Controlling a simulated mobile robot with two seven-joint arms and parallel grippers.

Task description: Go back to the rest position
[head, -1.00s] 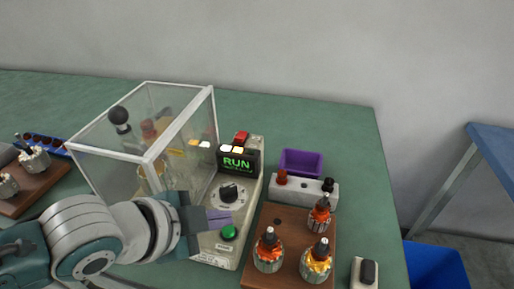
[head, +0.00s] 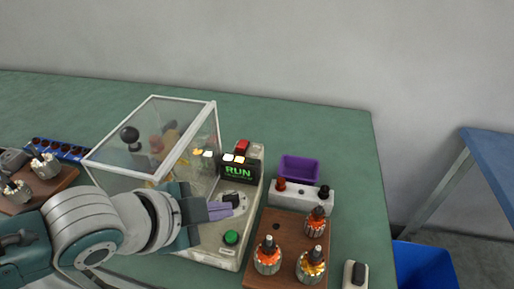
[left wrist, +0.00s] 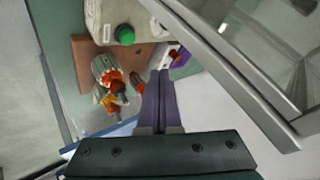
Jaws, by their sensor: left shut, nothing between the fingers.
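My left gripper (head: 220,210) is shut and empty in the head view, over the front panel of the winding machine (head: 212,240). It also shows in the left wrist view (left wrist: 160,80), with its purple fingers together. The machine has a clear guard box (head: 130,180), a lit display reading RUN (head: 238,171), a red switch (head: 242,147) and a green button (head: 231,237). The green button (left wrist: 124,35) also shows in the left wrist view. My right gripper is in neither view.
A wooden board (head: 262,224) at right holds several wound armatures. Behind it stand a grey terminal block (head: 300,196) and a purple bin (head: 299,168). A second board (head: 62,180) with armatures lies at left. The back of the green table (head: 290,120) is clear.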

